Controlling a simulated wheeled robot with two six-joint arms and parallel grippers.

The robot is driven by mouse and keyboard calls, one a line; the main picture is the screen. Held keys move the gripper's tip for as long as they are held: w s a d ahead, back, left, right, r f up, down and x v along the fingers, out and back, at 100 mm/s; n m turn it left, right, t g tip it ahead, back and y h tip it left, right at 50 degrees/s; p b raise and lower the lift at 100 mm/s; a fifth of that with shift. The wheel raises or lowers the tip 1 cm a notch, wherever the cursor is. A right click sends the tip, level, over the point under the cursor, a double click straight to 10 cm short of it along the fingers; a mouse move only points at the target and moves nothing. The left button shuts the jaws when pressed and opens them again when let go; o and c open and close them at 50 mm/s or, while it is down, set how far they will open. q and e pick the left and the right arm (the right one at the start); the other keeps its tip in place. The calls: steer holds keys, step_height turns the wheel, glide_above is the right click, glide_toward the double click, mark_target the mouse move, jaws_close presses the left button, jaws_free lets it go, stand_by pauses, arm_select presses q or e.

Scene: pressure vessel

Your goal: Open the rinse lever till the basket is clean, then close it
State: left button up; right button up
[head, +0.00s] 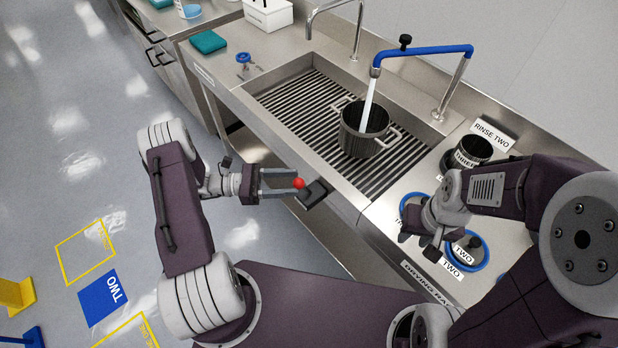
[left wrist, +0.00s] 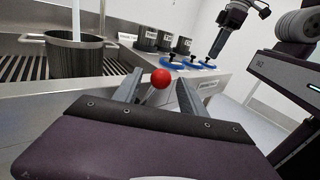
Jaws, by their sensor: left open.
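The rinse lever's red ball knob (head: 299,183) stands at the front edge of the sink, beside a dark block (head: 316,193). My left gripper (head: 287,183) is open, with one finger on each side of the knob. The left wrist view shows the red knob (left wrist: 160,78) between the spread fingers (left wrist: 157,92); contact cannot be told. The dark basket (head: 352,140), pot-like with side handles, stands upright on the sink grate. Water (head: 367,105) pours from the blue-sleeved spout (head: 425,50) into it. My right gripper (head: 425,238) hangs over the right counter; its jaws are unclear.
The slatted sink grate (head: 300,103) has free room left of the basket. Right of it, a dark pot (head: 472,150) stands by the RINSE TWO sign (head: 492,134). Blue-rimmed lids (head: 466,252) lie near my right gripper. A blue valve knob (head: 243,58) is at the left.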

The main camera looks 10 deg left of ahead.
mark_target(303, 182)
arm_select(q)
steer(key=p+x, duration=0.1)
steer(key=x, duration=0.4)
steer(key=shift+s+r, duration=0.1)
steer(key=shift+r, duration=0.1)
steer(key=shift+d+f, duration=0.15)
steer(key=shift+d, duration=0.35)
jaws_close()
stand_by(0.6)
